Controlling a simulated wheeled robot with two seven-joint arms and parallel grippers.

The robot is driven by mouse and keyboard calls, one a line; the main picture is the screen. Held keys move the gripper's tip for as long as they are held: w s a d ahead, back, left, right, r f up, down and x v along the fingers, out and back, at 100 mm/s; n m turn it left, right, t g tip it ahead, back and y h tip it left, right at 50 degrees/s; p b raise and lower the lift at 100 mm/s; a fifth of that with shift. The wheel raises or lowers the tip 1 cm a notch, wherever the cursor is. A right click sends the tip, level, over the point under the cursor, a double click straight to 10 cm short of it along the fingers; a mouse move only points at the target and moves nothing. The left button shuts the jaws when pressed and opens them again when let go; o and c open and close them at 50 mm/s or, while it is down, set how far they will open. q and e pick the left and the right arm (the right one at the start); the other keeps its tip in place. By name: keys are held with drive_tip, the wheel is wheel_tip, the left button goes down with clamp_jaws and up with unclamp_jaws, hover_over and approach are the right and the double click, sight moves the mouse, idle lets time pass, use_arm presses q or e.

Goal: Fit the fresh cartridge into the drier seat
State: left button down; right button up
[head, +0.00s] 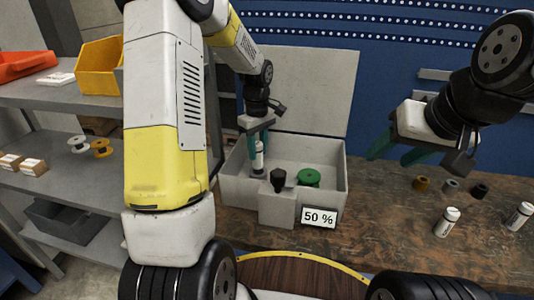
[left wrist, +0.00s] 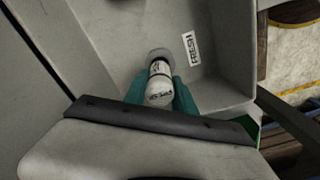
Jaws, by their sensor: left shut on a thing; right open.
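My left gripper (head: 258,150) reaches down into the open grey drier box (head: 335,185) and is shut on a white cartridge with a dark band (head: 259,161). The cartridge stands roughly upright near the box's left side. In the left wrist view the cartridge (left wrist: 160,88) is between the green fingers, and its far end is at a round grey seat (left wrist: 160,53). I cannot tell whether it is fully down in it. A "FRESH" label (left wrist: 188,49) is beside it. My right gripper (head: 392,153) is open and empty above the bench.
Two white cartridges (head: 447,221) (head: 519,216) and small caps (head: 450,186) stand on the bench (head: 390,225) at right. Shelves (head: 60,95) are at left.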

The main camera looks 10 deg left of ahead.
use_arm(q)
drive_tip(key=shift+f, duration=2.35)
drive_tip(key=shift+f, duration=0.1)
drive_tip(key=c, duration=1)
unclamp_jaws()
drive_tip(key=shift+c, duration=0.2)
wheel_tip(320, 180, up, 12)
drive_tip(key=shift+f, duration=0.1)
wheel_tip(320, 180, up, 5)
drive_tip(key=m+t, duration=0.1)
drive_tip(key=m, duration=0.1)
hover_over(258, 162)
drive_tip(key=s, duration=0.2)
drive_tip(key=s+d+r+m+t+h, duration=0.1)
drive_tip(key=s+r+m+t, duration=0.1)
drive_tip(key=s, duration=0.8)
drive_tip(key=s+r+m+t+h, duration=0.1)
drive_tip(key=s+r+m+t, duration=0.2)
drive_tip(key=s, duration=0.7)
wheel_tip(258, 162, up, 2)
drive_tip(key=m, duration=0.4)
drive_tip(key=shift+s+d, duration=0.35)
drive_tip(key=shift+d, duration=0.05)
